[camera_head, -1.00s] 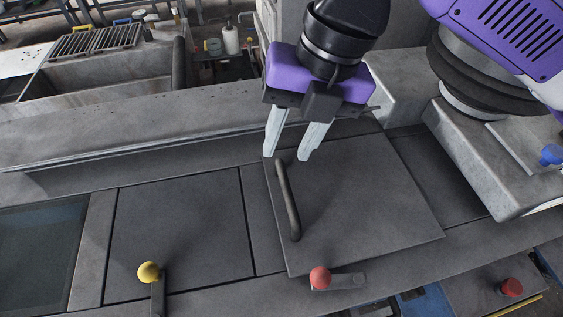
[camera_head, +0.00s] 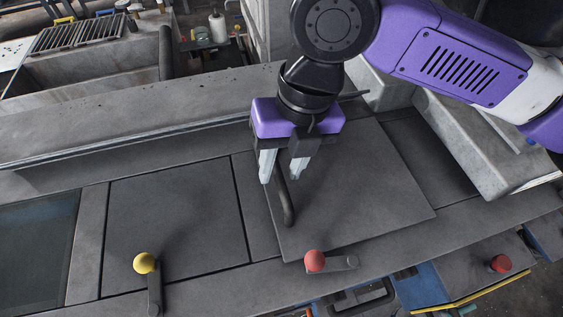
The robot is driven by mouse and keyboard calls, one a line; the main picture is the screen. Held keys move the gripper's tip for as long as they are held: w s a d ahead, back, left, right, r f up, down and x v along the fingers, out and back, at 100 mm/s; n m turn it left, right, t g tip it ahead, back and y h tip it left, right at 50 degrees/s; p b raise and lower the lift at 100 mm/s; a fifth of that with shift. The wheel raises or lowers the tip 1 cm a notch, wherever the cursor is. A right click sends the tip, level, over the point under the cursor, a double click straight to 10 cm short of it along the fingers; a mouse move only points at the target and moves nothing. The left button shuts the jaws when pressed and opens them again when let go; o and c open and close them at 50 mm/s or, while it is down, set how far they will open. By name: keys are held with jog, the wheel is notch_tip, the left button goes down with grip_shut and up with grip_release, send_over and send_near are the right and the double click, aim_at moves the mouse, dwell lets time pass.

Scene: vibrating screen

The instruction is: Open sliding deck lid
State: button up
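The sliding deck lid (camera_head: 365,195) is a flat grey square panel on the deck, sitting slightly skewed. Its dark bar handle (camera_head: 288,206) runs along its left side. My gripper (camera_head: 280,180) points down at the far end of the handle. The pale fingertips are on or close to the handle, one at its left and the other at its right. The fingers look apart, and the handle's upper part is hidden behind them. Whether they touch the handle cannot be told.
A red-knobbed lever (camera_head: 315,261) lies at the lid's front edge. A yellow-knobbed lever (camera_head: 145,263) stands further left. A raised concrete block (camera_head: 490,150) stands right of the lid, with a dark recess (camera_head: 430,155) between. A flat panel (camera_head: 175,225) lies to the left.

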grip_shut()
dwell(1.4)
